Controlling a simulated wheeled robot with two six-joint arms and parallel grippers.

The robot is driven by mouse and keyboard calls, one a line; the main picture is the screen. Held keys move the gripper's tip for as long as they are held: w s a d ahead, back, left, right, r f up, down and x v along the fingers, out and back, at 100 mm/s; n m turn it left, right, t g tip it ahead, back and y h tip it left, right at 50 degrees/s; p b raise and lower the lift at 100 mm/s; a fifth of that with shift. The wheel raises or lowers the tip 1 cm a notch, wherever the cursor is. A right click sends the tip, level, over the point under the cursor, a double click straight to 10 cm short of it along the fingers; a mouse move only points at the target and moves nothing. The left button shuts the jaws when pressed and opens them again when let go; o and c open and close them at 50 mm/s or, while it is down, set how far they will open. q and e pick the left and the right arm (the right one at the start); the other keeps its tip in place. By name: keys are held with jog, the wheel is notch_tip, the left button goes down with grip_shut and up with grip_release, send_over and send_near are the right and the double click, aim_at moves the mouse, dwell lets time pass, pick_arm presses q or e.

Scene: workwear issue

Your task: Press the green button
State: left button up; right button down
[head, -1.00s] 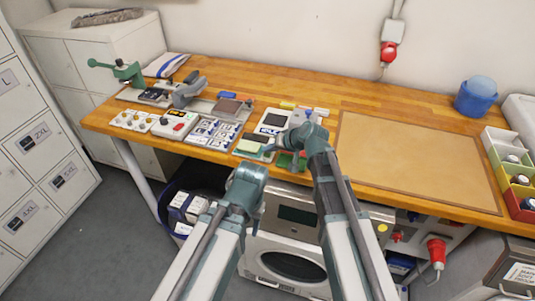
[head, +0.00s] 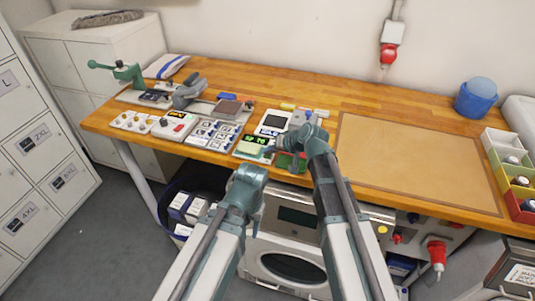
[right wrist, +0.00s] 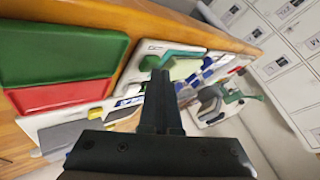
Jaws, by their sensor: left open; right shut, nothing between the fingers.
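A large green button (right wrist: 62,48) fills the upper left of the right wrist view, with a red button (right wrist: 60,97) beside it. In the head view, the green button (head: 284,161) is at the table's front edge, partly hidden by my right arm. My right gripper (head: 270,147) is shut and empty, just above the devices to the left of the green button. Its closed fingers (right wrist: 160,75) show in the right wrist view, apart from the green button. My left gripper (head: 257,208) is lower, in front of the table, open and empty; its fingers are small here.
A device with a small display (head: 257,139) and a pale pad sits left of my right gripper. A red-buttoned box (head: 175,126), card panel (head: 211,134) and green press (head: 128,72) stand farther left. A tan mat (head: 415,155) lies clear on the right.

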aim_at(270, 157)
jog(key=shift+r+p, duration=0.45)
jog(key=shift+r, duration=0.2)
notch_tip(270, 157, up, 5)
jog(key=p, duration=0.5)
dwell(0.6)
jog(key=s+d+f+n+g+h, duration=0.1)
jog(key=s+f+g+h, duration=0.1)
jog(key=s, duration=0.6)
jog(key=s+d+f+n+g+h, duration=0.1)
jog(key=s+d+f+g+h, duration=0.1)
jog(key=s, duration=0.7)
jog(key=s+d+f+n+g+h, duration=0.1)
jog(key=s+h, duration=0.3)
jog(key=s, duration=0.4)
jog(key=shift+s+d+f+g, duration=0.4)
jog(key=shift+d+f+g, duration=0.3)
jog(key=shift+f+g, duration=0.1)
